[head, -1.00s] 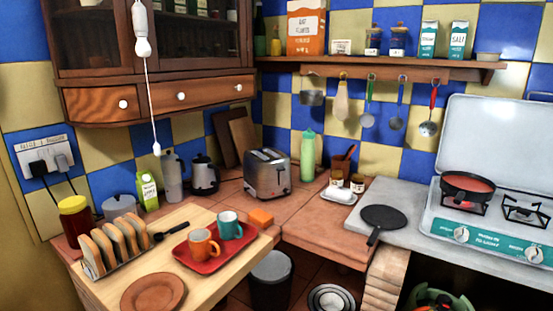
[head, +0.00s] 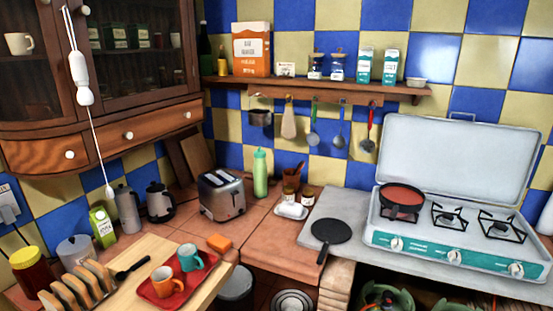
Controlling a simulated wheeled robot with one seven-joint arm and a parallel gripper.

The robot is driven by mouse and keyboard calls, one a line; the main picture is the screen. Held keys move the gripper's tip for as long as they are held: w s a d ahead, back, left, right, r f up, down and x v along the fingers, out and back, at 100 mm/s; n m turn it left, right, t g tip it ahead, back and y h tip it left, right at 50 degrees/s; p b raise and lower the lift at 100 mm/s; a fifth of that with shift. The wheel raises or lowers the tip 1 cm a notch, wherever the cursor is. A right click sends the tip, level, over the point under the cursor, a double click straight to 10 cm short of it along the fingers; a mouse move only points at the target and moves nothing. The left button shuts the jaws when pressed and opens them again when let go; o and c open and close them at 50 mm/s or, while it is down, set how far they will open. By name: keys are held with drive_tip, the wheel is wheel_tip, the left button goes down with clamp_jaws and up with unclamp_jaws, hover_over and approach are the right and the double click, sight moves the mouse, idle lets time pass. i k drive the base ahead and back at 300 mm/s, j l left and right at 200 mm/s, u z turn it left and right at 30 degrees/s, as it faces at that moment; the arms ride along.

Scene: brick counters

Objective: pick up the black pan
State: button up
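A flat, round black pan (head: 331,231) lies on the grey counter left of the stove, its short handle pointing toward the front edge. A second dark pan (head: 402,199) with a red inside or red contents sits on the left burner of the camping stove. My gripper is not in view. Nothing touches or covers the flat pan.
The camping stove (head: 440,256) stands right of the flat pan, its lid (head: 460,155) raised. A butter dish (head: 291,211) and jars are close on its left. A toaster (head: 222,194) stands farther left. Utensils hang below the shelf (head: 330,89).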

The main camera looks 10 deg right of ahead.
sight(400, 198)
drive_tip(key=i+l+u, duration=0.2)
drive_tip(key=i+l, duration=0.65)
drive_tip(key=i, duration=0.05)
